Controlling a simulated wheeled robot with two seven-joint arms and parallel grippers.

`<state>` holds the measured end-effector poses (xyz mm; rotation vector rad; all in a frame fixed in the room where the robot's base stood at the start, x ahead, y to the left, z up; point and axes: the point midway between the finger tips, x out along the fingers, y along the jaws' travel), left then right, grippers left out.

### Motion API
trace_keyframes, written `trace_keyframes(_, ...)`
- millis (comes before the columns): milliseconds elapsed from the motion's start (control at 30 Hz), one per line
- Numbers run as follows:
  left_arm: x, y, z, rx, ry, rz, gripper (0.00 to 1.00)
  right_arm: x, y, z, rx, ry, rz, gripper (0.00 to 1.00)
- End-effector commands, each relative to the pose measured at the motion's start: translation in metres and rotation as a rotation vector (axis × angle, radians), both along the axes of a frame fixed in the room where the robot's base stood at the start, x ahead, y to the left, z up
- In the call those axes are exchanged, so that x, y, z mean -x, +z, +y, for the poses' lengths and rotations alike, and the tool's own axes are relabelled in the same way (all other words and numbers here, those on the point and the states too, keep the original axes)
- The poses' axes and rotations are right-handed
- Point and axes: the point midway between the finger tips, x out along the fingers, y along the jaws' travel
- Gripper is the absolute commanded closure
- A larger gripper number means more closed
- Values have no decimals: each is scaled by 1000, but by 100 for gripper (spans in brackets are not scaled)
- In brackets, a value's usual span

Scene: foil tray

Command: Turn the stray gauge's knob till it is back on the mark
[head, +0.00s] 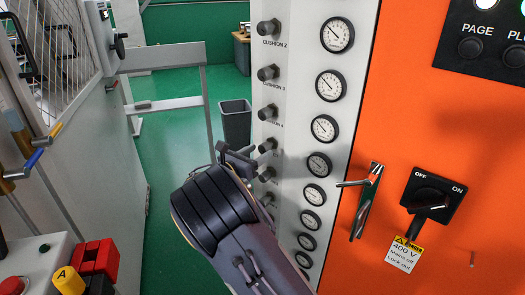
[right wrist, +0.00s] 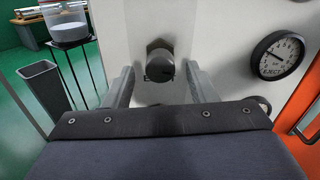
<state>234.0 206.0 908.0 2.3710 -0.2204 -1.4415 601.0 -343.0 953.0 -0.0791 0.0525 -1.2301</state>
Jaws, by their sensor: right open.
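A pale panel carries a column of dark knobs and a column of round black-rimmed gauges. My right gripper (head: 238,157) is at the lower knobs in the head view, partly hiding them. In the right wrist view my right gripper (right wrist: 159,72) is open, with one finger on each side of a dark knob (right wrist: 160,64). Gaps show between fingers and knob. Beside it is a gauge (right wrist: 278,55) marked EJECT, its needle pointing to the upper left. A mid-column gauge (head: 319,164) shows in the head view; which gauge is stray is too small to tell. My left gripper is out of view.
An orange cabinet (head: 440,140) with a metal handle (head: 366,200) and a black switch (head: 432,200) stands to the right. A grey bin (head: 235,122) and railing (head: 180,104) stand behind on green floor. A control box with coloured buttons (head: 69,280) is at lower left.

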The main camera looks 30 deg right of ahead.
Motion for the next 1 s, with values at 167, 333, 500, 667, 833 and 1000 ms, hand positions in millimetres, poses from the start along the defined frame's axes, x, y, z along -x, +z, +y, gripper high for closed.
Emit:
trace_keyframes(167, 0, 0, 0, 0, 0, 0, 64, -7, 0, -20, -1, 0, -1, 48)
trace_keyframes(333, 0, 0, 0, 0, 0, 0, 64, -9, 0, -26, -3, 1, -1, 48)
trace_keyframes(500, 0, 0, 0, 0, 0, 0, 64, -9, 0, -26, -3, 1, -1, 48)
trace_keyframes(667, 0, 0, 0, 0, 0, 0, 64, -9, 0, -26, -4, 1, -1, 67)
trace_keyframes(833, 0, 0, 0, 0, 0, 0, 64, -9, 0, -26, -4, 1, -1, 89)
trace_keyframes(1000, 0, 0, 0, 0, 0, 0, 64, -9, -1, -26, -5, 1, -5, 93)
